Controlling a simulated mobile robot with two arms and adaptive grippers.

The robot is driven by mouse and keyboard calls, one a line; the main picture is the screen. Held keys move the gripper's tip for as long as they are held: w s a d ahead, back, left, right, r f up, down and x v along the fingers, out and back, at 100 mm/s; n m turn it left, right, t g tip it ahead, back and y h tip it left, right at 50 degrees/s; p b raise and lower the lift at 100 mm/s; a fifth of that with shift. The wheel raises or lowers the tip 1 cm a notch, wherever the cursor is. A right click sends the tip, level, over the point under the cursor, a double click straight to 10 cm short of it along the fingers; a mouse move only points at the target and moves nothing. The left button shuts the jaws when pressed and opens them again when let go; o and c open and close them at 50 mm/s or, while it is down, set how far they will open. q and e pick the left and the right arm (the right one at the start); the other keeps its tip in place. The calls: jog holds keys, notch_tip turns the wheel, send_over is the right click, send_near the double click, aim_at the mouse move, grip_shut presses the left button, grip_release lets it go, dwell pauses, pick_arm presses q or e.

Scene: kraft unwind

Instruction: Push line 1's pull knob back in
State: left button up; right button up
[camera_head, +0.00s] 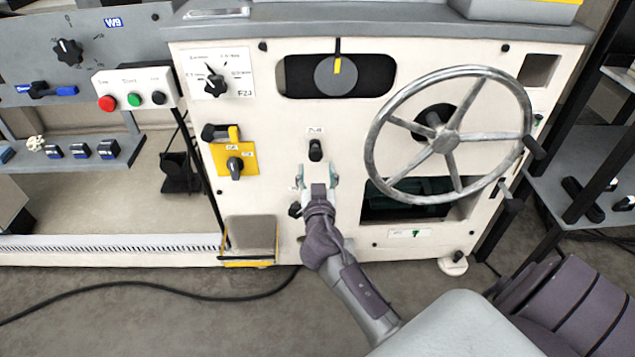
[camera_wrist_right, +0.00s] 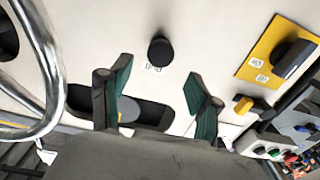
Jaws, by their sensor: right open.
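A black pull knob (camera_head: 315,150) stands out from the cream machine front, under a small white label too small to read. In the right wrist view the knob (camera_wrist_right: 160,51) is beyond the fingertips, with clear space around it. My right gripper (camera_head: 317,171) is open and empty, just below the knob in the head view and apart from it. Its two green-lined fingers (camera_wrist_right: 158,76) show spread in the wrist view. Another dark knob (camera_head: 295,210) sits lower, partly hidden by my gripper. My left gripper is not in view.
A large metal handwheel (camera_head: 447,140) is right of the knob. A yellow plate with a black switch (camera_head: 236,167) is to the left. A rotary selector (camera_head: 214,84) and a slot with a grey dial (camera_head: 337,75) are above. A cable (camera_head: 150,290) lies on the floor.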

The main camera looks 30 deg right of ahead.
jog(key=shift+v, duration=2.15)
